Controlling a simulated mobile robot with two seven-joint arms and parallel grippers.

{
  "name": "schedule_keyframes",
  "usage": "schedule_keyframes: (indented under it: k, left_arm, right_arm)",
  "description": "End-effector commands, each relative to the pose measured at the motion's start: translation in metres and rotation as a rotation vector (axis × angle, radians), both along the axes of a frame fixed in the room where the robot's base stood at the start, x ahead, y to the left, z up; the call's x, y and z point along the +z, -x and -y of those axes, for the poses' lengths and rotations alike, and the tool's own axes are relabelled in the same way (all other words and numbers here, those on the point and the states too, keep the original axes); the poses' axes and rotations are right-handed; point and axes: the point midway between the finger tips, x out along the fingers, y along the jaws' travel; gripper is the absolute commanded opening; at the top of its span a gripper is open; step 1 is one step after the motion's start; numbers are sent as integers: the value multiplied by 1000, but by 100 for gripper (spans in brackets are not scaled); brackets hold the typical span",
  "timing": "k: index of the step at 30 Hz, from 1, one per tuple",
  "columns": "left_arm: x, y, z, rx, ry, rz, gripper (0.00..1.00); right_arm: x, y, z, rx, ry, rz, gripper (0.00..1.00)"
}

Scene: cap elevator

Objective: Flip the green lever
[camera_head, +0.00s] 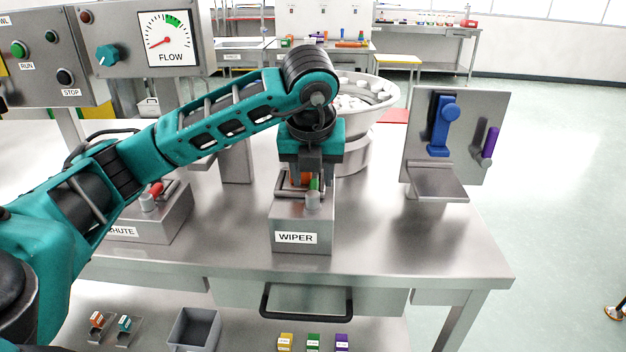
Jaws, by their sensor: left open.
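The green lever (314,184) shows as a small green piece above a grey knob on top of the metal box labelled WIPER (296,238). An orange-red piece (306,177) sits just behind and left of it. My left gripper (303,172) points down over this box, open, with its fingers around or just above the lever area. The gripper and wrist hide much of the lever, and I cannot tell whether a finger touches it. My right gripper is not in view.
A box labelled CHUTE with a red lever (156,189) stands to the left. A white-filled bowl (375,92) is behind my wrist. A panel with a blue lever (440,125) and purple handle (490,142) stands right. The tabletop (400,235) right of the WIPER box is clear.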

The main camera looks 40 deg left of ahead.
Motion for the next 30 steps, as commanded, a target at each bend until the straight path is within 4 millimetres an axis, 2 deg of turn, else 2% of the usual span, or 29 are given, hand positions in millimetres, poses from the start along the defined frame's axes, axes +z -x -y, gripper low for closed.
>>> schedule_keyframes:
  k: [1,7,12,18,30]
  left_arm:
    - [13,3,3,-1,2,7,45]
    - [60,18,12,-1,-1,7,45]
    - [82,26,17,0,0,5,45]
    - [92,31,20,1,1,2,45]
    - [93,32,21,1,1,1,45]
  right_arm:
    - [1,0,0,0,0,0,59]
    - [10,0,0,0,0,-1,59]
    - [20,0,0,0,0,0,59]
    - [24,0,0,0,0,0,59]
    - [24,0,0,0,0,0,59]
